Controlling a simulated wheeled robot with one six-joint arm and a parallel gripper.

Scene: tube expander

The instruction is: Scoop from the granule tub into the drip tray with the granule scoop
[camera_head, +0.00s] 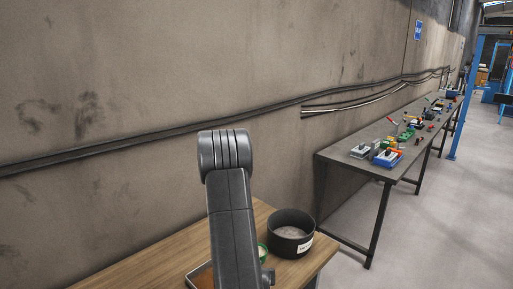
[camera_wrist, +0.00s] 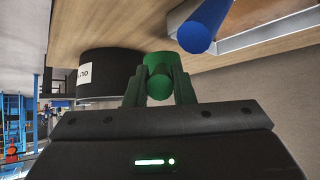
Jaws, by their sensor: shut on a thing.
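The granule tub (camera_head: 290,246) is a round black pot with a white label and pale contents, on the wooden table right of my arm. It also shows in the wrist view (camera_wrist: 108,88), left of my gripper. The green granule scoop (camera_wrist: 158,63) is between my fingers, and my gripper (camera_wrist: 160,88) is shut on it. In the head view the scoop's green rim (camera_head: 263,248) shows beside the tub with something pale inside, partly behind my arm. The drip tray (camera_head: 198,272) has a metal rim and an orange-brown inside; my arm hides much of it.
A blue cylinder (camera_wrist: 205,28) shows near the tray edge in the wrist view. The wooden table (camera_head: 172,256) stands against a concrete wall with cables. A long bench (camera_head: 345,160) with several coloured fixtures stands farther right, with open floor in front of it.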

